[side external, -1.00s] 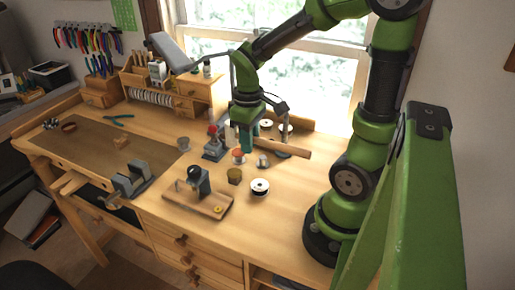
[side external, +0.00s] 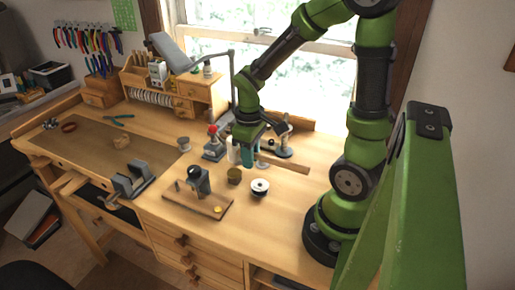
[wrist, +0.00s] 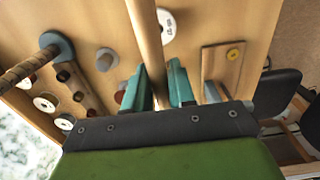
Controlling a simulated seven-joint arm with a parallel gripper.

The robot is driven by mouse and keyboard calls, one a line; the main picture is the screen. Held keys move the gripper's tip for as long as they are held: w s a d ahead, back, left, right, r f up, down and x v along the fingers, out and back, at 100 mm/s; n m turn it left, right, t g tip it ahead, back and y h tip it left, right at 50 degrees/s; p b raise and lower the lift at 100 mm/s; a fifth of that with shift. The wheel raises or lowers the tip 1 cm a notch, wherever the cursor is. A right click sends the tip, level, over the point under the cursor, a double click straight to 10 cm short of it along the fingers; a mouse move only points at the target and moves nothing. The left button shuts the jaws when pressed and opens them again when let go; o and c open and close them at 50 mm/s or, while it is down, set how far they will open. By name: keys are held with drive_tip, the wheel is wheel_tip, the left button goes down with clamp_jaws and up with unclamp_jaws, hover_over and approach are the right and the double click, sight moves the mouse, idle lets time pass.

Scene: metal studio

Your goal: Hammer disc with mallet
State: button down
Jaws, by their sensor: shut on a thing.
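A small yellow disc (side external: 217,209) lies on a low wooden board (side external: 180,208) at the bench's front; the disc also shows in the wrist view (wrist: 233,53). My gripper (side external: 248,163) has teal fingers and is above the bench, behind and right of the board. In the wrist view, my gripper (wrist: 158,90) is shut on the mallet's wooden handle (wrist: 146,45).
A dark grey upright tool (side external: 200,180) stands on the board beside the disc. A red-topped device (side external: 213,143) is behind. A grey vise (side external: 130,186) is at left.

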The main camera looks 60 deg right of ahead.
wheel_tip(320, 180, down, 5)
drive_tip(key=shift+s, duration=0.1)
drive_tip(key=shift+r, duration=2.2)
drive_tip(key=shift+w+d+r, duration=0.1)
drive_tip(key=shift+w+r, duration=0.05)
drive_tip(key=shift+r, duration=0.45)
drive_tip(key=shift+w+r, duration=0.15)
drive_tip(key=shift+r, duration=0.4)
